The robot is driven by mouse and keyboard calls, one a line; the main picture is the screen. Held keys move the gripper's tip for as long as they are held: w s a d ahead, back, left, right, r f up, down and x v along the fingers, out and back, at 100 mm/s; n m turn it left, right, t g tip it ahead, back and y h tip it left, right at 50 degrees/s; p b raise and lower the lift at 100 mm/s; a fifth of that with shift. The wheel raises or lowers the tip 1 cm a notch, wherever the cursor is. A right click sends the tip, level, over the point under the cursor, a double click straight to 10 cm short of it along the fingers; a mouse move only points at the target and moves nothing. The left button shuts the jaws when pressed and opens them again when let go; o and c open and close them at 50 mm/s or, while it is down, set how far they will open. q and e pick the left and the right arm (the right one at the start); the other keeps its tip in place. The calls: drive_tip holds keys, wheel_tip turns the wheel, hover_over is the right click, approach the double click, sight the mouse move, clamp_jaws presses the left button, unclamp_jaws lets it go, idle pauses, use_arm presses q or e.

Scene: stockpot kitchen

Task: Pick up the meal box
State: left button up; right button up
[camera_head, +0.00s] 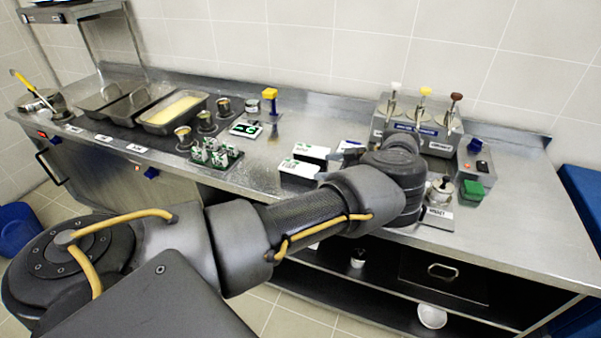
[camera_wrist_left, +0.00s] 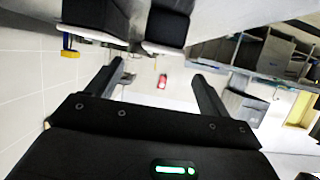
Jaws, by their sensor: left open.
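Two meal boxes with white lids and green print stand close together on the steel counter, a back one (camera_head: 311,152) and a front one (camera_head: 299,170). In the left wrist view, two dark boxes with pale lids, likely the same, hang upside down at the top, one of them (camera_wrist_left: 168,25) near the middle. My left gripper (camera_head: 340,158) is just right of the boxes, partly hidden behind my own wrist. Its two fingers stand wide apart in the left wrist view (camera_wrist_left: 155,80), with no box between them. My right gripper is not in view.
Food pans (camera_head: 175,112) and small cups stand on the left. A sauce pump stand (camera_head: 418,130) is behind my wrist. A green box (camera_head: 472,190) and a small lidded pot (camera_head: 441,187) are to the right. The counter's right end is clear.

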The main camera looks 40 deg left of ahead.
sight(301, 168)
use_arm(q)
drive_tip(key=x, duration=0.2)
drive_tip(key=shift+s+a+p, duration=0.1)
drive_tip(key=shift+a+p, duration=0.25)
drive_tip(key=shift+p, duration=0.05)
drive_tip(key=shift+a+f, duration=0.15)
drive_tip(key=shift+a, duration=0.15)
drive_tip(key=shift+f, duration=0.1)
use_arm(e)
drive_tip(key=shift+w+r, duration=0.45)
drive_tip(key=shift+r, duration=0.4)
use_arm(q)
drive_tip(key=shift+s+a+p, duration=0.25)
drive_tip(key=shift+a+p, duration=0.3)
drive_tip(key=shift+p, duration=0.15)
drive_tip(key=p+x, duration=0.2)
drive_tip(key=x, duration=0.2)
drive_tip(key=shift+d, duration=0.1)
drive_tip(key=shift+a+f, duration=0.2)
drive_tip(key=shift+d, duration=0.1)
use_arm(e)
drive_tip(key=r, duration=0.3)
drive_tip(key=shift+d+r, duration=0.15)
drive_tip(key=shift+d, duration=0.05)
use_arm(q)
drive_tip(key=c, duration=1.3)
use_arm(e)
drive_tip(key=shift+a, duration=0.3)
